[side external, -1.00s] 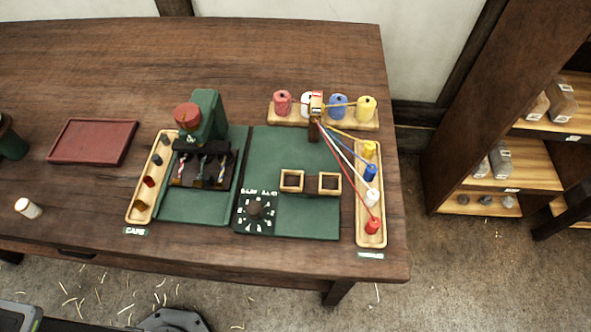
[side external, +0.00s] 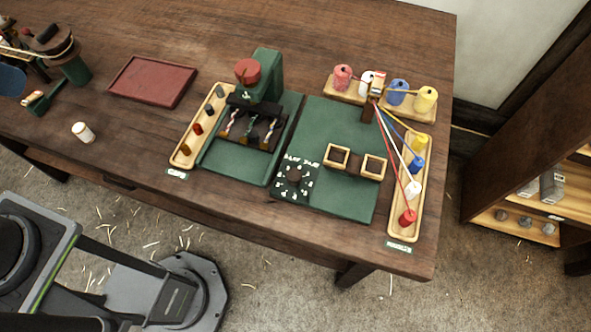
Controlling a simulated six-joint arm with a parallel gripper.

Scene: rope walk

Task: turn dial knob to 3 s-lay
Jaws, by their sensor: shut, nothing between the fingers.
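The dial is a black square plate (side external: 305,194) with white marks around a small dark brown knob (side external: 294,175). It sits at the front left corner of the right green board (side external: 345,205), with white lettering along its far edge. The marks and lettering are too small to read, and I cannot tell which mark the knob points to. Nothing touches the knob. My gripper is not in view; only parts of my own body show at the lower left.
Two wooden square frames (side external: 337,157) stand right of the dial. Coloured strands run from spools on a rack (side external: 393,105) to a wooden tray (side external: 404,232) at right. A green press (side external: 265,75) and a red tray (side external: 150,80) stand left. The table front is mostly clear.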

